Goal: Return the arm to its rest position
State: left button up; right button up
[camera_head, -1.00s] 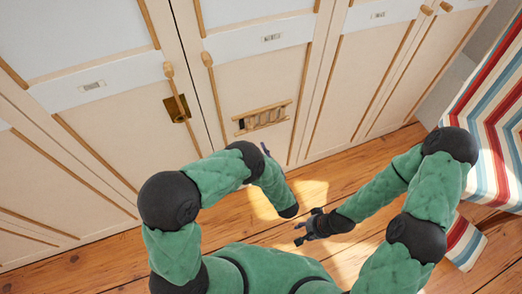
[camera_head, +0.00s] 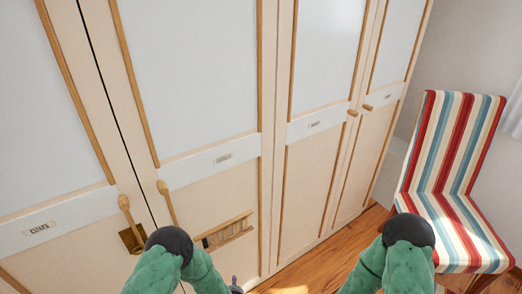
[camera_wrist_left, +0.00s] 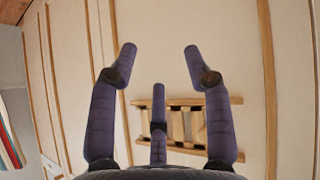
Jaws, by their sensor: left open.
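My left gripper (camera_wrist_left: 159,60) shows in the left wrist view with its purple fingers spread apart. It is open and nothing is between the fingers. It faces a pale cabinet door (camera_wrist_left: 225,50) that bears a small wooden slatted rack (camera_wrist_left: 187,102), which lies behind the fingers in the picture. In the head view, the bent green left arm (camera_head: 170,262) is at the bottom, below the rack (camera_head: 230,232). A small dark part beside it may belong to the left gripper. The right arm (camera_head: 398,255) is at the lower right, and its gripper is out of frame.
Tall pale cabinet doors (camera_head: 195,75) with wooden handles (camera_head: 167,200) fill the left and middle. A brass plate (camera_head: 132,238) sits by the handles. A striped chair (camera_head: 455,150) stands at the right. Some wooden floor (camera_head: 335,255) is clear between.

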pick_arm(q)
jog(key=s+r+m+g+h+p, duration=0.1)
jog(key=s+m+g+h, duration=0.2)
jog(key=s, duration=1.8)
jog(key=g+h, duration=0.2)
jog(key=g, duration=0.3)
jog(key=shift+s+d+g, duration=0.25)
jog(key=shift+d+g, duration=0.15)
